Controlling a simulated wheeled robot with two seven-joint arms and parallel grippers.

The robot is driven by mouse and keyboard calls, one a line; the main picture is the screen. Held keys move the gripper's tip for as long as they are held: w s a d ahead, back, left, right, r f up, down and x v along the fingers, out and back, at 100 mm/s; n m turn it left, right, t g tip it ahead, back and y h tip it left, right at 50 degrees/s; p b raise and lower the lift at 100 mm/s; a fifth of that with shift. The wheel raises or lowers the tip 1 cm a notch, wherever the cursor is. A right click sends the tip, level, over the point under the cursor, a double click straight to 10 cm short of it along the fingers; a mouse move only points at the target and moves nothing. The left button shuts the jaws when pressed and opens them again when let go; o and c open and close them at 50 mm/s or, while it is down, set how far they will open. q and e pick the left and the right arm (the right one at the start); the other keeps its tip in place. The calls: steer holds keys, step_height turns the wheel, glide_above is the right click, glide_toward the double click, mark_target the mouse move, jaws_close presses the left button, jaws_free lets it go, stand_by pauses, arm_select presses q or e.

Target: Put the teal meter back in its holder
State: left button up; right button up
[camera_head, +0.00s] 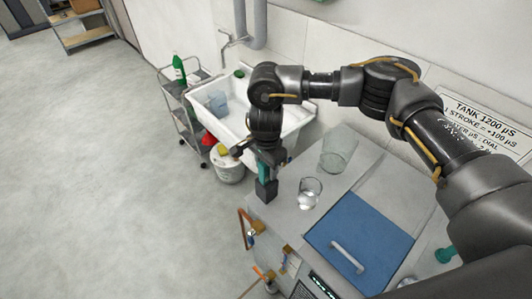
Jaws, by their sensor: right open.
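The teal meter (264,173) shows as a narrow upright strip directly below my right gripper (262,158). Its lower end meets a small dark block (266,190), which looks like its holder, at the far left corner of the grey bench top. The meter looks upright in the block; how deep it sits I cannot tell. My right gripper points down over it with its jaws open, at the meter's top. The gripper hides the upper part of the meter, and I cannot tell whether a finger touches it. My left gripper is not in view.
A glass of clear liquid (309,194) and a larger clear vessel (338,149) stand on the bench right of the meter. A blue panel (358,243) with a pale handle lies nearer. A white sink (240,115) and a bucket (227,168) are behind. Open floor is left.

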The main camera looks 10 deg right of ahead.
step_height(320, 180, up, 10)
steer(key=shift+f+b, duration=0.2)
steer(key=shift+b, duration=0.9)
steer(key=shift+s+r, duration=0.1)
steer(key=shift+r, duration=0.5)
